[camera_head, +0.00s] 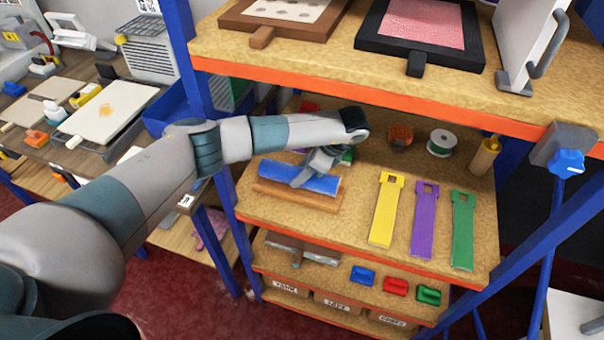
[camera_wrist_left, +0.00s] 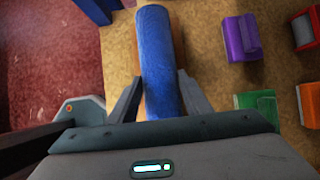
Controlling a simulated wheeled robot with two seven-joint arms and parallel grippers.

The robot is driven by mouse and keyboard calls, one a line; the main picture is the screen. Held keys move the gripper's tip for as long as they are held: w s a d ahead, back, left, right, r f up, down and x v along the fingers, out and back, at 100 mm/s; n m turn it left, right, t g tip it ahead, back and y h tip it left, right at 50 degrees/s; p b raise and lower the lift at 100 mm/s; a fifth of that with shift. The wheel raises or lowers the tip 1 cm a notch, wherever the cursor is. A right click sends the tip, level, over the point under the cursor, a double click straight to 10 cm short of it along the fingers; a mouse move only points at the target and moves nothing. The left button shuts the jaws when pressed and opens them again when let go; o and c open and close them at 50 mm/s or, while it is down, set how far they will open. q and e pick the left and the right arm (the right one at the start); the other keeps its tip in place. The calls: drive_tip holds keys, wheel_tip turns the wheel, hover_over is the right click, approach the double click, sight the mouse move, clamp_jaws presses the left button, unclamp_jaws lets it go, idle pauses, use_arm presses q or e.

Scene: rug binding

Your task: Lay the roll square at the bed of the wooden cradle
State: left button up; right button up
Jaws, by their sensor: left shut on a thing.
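The blue roll (camera_head: 316,184) lies lengthwise over the wooden cradle (camera_head: 296,199) on the middle shelf. My left gripper (camera_head: 303,178) reaches down from above and is shut across the roll near its middle. In the left wrist view the roll (camera_wrist_left: 160,45) runs up between the two fingers, one on each side. The roll looks nearly in line with the cradle's length. I cannot tell whether it touches the cradle's bed, as the roll hides it. My right gripper is not in view.
Yellow (camera_head: 385,212), purple (camera_head: 425,222) and green (camera_head: 463,232) strips lie right of the cradle.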

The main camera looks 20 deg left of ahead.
use_arm(q)
drive_tip(key=shift+f+p, duration=0.3)
drive_tip(key=shift+f, duration=0.7)
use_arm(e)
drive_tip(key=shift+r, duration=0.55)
use_arm(q)
drive_tip(key=o, duration=0.9)
drive_tip(key=shift+o, duration=1.2)
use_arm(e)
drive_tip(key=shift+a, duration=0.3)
use_arm(q)
drive_tip(key=shift+d+r, duration=0.1)
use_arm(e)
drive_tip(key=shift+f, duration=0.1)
